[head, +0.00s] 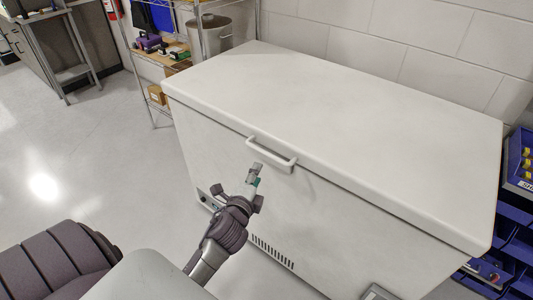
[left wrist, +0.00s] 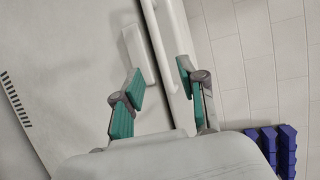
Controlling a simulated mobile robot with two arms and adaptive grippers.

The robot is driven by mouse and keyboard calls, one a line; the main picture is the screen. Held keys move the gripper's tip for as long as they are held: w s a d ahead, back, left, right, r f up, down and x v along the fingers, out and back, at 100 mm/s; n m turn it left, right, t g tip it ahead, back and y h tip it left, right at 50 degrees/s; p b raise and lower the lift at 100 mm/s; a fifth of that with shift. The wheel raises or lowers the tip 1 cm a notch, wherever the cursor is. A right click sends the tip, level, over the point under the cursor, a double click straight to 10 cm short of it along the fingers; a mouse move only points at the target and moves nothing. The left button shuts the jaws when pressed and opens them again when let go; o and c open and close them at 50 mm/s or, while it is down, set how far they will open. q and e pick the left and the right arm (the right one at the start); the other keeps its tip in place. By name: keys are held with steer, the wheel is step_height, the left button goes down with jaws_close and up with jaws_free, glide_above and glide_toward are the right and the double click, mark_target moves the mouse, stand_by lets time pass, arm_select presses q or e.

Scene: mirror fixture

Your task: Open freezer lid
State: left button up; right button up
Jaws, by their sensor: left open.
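The white chest freezer (head: 250,205) stands against the wall, and its lid (head: 330,95) lies shut on it. A white bar handle (head: 271,153) sits on the front edge of the lid; it also shows in the left wrist view (left wrist: 138,55). My left gripper (head: 255,172) is just below and in front of the handle. In the left wrist view its green-padded fingers (left wrist: 162,75) are spread, with the handle's near end a little beyond and between them. They hold nothing, and I cannot tell whether a finger touches the handle. My right gripper is not in view.
Blue bins (head: 515,205) stand close to the freezer's right end. A wire shelf (head: 165,65) with boxes and a grey bin (head: 210,35) are behind its left end. A block wall (head: 420,40) runs behind. The floor (head: 90,150) to the left is clear.

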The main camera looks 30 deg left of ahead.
mark_target(266, 155)
arm_select(q)
steer(key=x, duration=1.2)
steer(key=shift+w+f, duration=0.2)
jaws_close()
